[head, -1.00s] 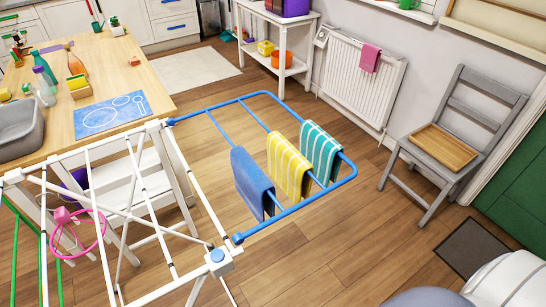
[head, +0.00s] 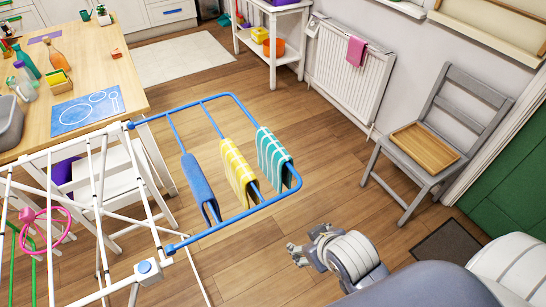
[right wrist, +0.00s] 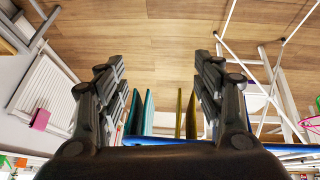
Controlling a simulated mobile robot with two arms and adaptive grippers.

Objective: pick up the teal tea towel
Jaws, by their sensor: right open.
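The teal tea towel (head: 274,156), striped with white, hangs over the blue rail of the drying rack (head: 238,98), at the right end of three cloths. My right gripper (head: 298,254) is in front of the rack, below and right of the towel and apart from it. In the right wrist view the right gripper (right wrist: 163,62) is open and empty, its fingers widely spread. The teal towel (right wrist: 139,112) shows edge-on between the fingers, lower in that picture, with the yellow towel (right wrist: 185,114) beside it. My left gripper is out of view.
The yellow towel (head: 238,172) and a blue towel (head: 199,188) hang left of the teal one. A grey chair (head: 436,135) with a wooden tray (head: 424,150) stands right, near the radiator (head: 350,78). Open floor lies right of the rack.

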